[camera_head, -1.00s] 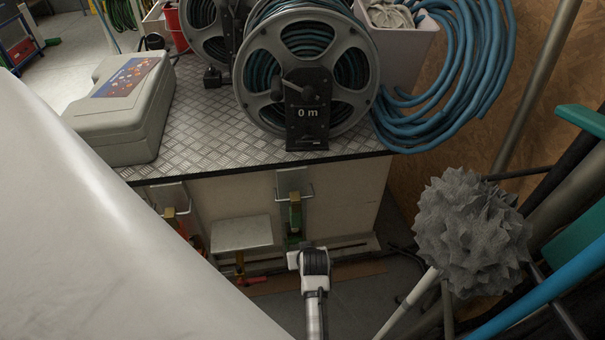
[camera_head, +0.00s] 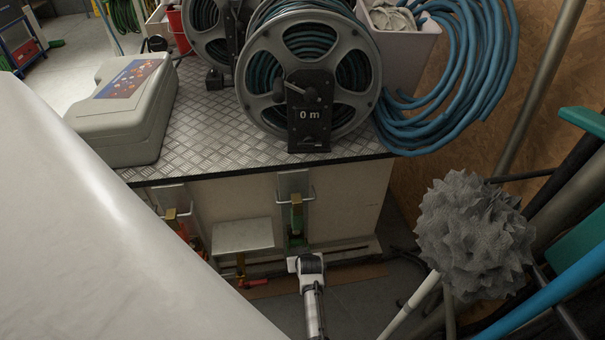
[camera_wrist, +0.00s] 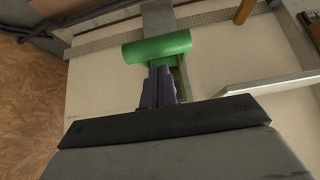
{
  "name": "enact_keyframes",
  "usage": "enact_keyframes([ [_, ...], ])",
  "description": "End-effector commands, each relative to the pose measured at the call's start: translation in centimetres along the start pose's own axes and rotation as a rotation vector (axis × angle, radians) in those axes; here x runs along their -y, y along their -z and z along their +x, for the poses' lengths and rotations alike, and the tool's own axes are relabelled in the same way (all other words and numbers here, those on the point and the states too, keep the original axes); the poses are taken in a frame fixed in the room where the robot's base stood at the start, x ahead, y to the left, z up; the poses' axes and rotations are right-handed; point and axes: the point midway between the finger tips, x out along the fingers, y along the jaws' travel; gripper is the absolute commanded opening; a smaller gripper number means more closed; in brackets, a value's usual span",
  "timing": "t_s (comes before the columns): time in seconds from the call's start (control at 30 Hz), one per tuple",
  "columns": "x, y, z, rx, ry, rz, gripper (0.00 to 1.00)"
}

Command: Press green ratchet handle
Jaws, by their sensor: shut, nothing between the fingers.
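The green ratchet handle (camera_wrist: 157,47) is a short green bar lying crosswise just beyond my fingertips in the wrist view. My gripper (camera_wrist: 160,72) is shut and empty, with its tips at the handle's lower edge. I cannot tell whether they touch it. In the head view, a ratchet with green parts (camera_head: 296,218) is mounted on the front of the bench below the reel marked "0 m". My arm's white and black end stands just below it there; the fingertips are hidden.
The bench (camera_head: 345,190) has a tread-plate top carrying hose reels (camera_head: 262,62) and a grey case (camera_head: 127,118). A grey plate (camera_head: 243,235) juts out left of the ratchet. A spiky grey ball (camera_head: 475,237) on a pole and several pipes crowd the right.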

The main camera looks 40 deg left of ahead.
Motion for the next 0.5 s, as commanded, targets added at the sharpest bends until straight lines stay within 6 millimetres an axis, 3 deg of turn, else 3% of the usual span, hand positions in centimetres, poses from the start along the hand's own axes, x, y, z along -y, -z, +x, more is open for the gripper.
enact_keyframes([
  [0.5,0.01,-0.65,0.62,-0.001,0.0,0.0,0.0],
])
